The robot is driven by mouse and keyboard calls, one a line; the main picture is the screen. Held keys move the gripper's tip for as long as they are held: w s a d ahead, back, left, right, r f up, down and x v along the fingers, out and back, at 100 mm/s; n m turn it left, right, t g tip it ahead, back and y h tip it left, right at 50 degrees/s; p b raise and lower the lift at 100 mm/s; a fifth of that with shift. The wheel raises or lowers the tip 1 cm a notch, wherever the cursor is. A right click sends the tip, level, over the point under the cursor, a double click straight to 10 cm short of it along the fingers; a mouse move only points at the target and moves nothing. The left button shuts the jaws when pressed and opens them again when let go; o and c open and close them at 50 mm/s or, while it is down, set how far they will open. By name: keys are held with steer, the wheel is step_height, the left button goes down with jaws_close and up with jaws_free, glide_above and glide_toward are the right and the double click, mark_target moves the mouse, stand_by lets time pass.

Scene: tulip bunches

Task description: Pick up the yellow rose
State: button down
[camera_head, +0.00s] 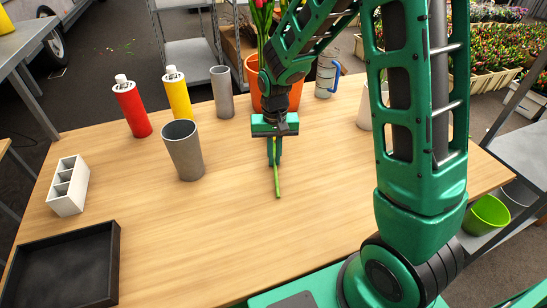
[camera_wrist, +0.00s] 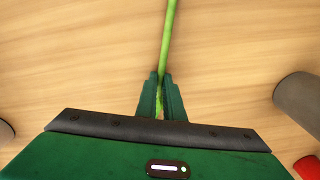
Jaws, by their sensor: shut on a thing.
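My gripper (camera_head: 274,158) points down at the middle of the table, and its two fingers are shut on a green stem (camera_head: 277,183). The stem's free end sticks out toward the front of the table. In the wrist view the fingers (camera_wrist: 161,80) pinch the stem (camera_wrist: 168,35), which runs up to the top edge of the picture. The stem's other end lies behind the gripper, so no flower head shows and I cannot tell its colour.
A grey cup (camera_head: 184,152) stands left of my gripper. Behind are a red bottle (camera_head: 131,108), a yellow bottle (camera_head: 178,95), a tall grey cup (camera_head: 222,95) and an orange pot (camera_head: 257,100). A white holder (camera_head: 68,187) and black tray (camera_head: 110,262) sit left. The table's front middle is clear.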

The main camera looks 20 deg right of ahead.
steer(key=r, duration=0.4)
steer(key=shift+a+r, duration=0.15)
steer(key=shift+a, duration=0.1)
steer(key=s+a+r, duration=0.4)
steer(key=a+r, duration=0.2)
steer(key=a, duration=0.4)
steer(key=shift+a+r, duration=0.25)
